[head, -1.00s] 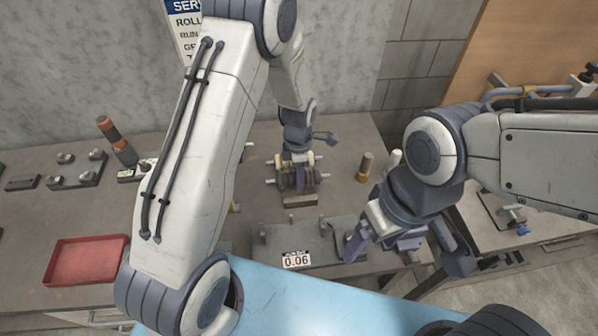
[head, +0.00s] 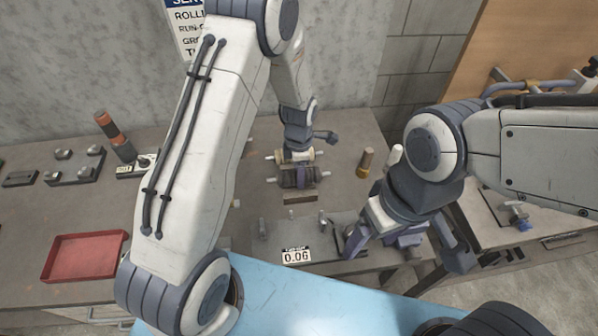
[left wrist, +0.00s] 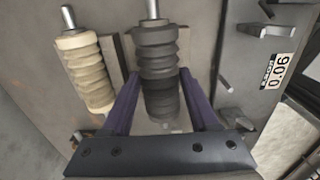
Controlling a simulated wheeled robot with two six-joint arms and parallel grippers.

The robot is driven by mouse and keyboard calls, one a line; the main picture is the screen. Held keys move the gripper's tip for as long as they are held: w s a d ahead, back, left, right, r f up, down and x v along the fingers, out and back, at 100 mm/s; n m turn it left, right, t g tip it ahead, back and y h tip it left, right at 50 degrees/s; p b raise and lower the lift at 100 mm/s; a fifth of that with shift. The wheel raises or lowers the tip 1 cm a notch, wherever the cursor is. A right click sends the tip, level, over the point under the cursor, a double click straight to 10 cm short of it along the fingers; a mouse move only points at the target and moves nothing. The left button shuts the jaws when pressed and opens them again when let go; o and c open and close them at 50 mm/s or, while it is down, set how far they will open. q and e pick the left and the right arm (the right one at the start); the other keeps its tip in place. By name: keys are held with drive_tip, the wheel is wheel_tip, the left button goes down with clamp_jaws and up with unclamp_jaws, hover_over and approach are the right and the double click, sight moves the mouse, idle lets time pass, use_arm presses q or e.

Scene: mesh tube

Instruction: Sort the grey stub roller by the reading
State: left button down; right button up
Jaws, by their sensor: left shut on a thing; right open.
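The grey stub roller (left wrist: 158,75) is a dark ribbed cylinder with a metal shaft end. In the head view the grey roller (head: 289,179) sits low over the bench, partly hidden by my left gripper (head: 299,170). In the left wrist view, my left gripper's purple fingers (left wrist: 160,88) are shut on it, one on each side. A cream ribbed roller (left wrist: 88,72) lies parallel beside it, apart from the fingers. A gauge fixture (head: 328,232) stands at the bench front with a display (head: 296,256) reading 0.06. My right gripper (head: 376,240) is open at the fixture's right end.
A red tray (head: 84,256) lies at the left of the bench. A dark plate with metal studs (head: 75,166) and a red-and-black post (head: 116,138) stand behind it. A brass cylinder (head: 365,163) stands right of the rollers. My left arm hides part of the bench.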

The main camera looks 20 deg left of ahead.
use_arm(q)
drive_tip(key=shift+f+b, duration=1)
drive_tip(key=shift+f, duration=0.35)
idle(1.1)
idle(0.5)
drive_tip(key=shift+c, duration=0.4)
unclamp_jaws()
wheel_tip(320, 180, up, 10)
drive_tip(key=shift+f+b, duration=0.15)
drive_tip(key=shift+b, duration=0.9)
drive_tip(key=shift+r, duration=0.6)
wheel_tip(320, 180, up, 7)
drive_tip(key=p, duration=0.6)
drive_tip(key=shift+f, duration=0.2)
